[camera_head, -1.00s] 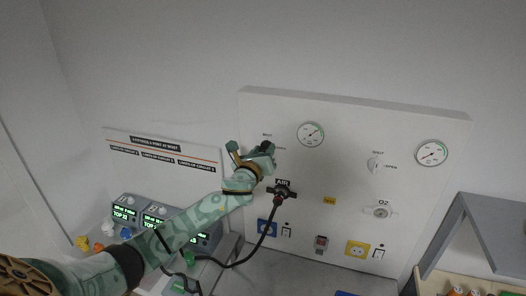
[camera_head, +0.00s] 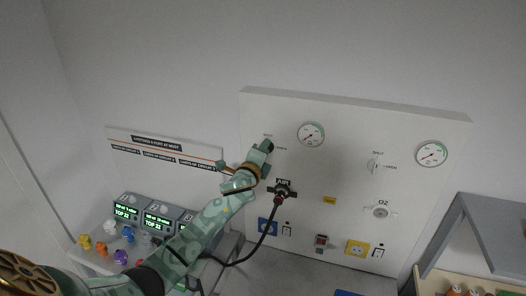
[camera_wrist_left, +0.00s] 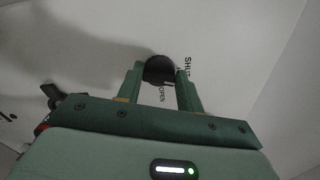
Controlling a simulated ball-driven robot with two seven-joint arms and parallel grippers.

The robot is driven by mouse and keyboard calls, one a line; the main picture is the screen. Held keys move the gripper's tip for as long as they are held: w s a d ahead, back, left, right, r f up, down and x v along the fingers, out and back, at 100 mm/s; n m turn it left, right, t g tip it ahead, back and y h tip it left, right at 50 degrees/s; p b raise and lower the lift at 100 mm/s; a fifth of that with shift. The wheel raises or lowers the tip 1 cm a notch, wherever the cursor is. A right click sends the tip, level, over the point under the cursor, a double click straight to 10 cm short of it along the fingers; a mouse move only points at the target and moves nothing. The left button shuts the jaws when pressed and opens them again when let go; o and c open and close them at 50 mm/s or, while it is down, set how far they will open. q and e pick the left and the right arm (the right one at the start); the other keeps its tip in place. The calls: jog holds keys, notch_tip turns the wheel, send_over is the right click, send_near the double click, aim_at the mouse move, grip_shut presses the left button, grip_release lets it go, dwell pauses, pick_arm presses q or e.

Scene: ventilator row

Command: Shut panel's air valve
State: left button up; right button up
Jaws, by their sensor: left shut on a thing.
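The air valve's dark knob (camera_wrist_left: 160,70) is between the fingers of my left gripper (camera_wrist_left: 162,88) in the left wrist view. The gripper is shut on it. The word SHUT is printed right of the knob and OPEN below it in that view. In the head view my left gripper (camera_head: 264,150) is at the upper left of the white panel (camera_head: 350,135), above the AIR outlet (camera_head: 284,190), and hides the knob. The knob's exact angle is unclear. My right gripper is not in view.
A round gauge (camera_head: 311,134) is right of my gripper. The O2 valve (camera_head: 374,166), O2 outlet (camera_head: 380,211) and second gauge (camera_head: 431,154) are farther right. A black hose (camera_head: 258,245) hangs from the AIR outlet. Ventilators (camera_head: 160,220) stand lower left.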

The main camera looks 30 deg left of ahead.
pick_arm(q)
jog(key=shift+n, duration=1.9)
jog(key=o, duration=1)
jog(key=shift+f, duration=0.1)
jog(key=v, duration=1.6)
jog(key=shift+s+d+b, duration=0.1)
jog(key=shift+b, duration=0.3)
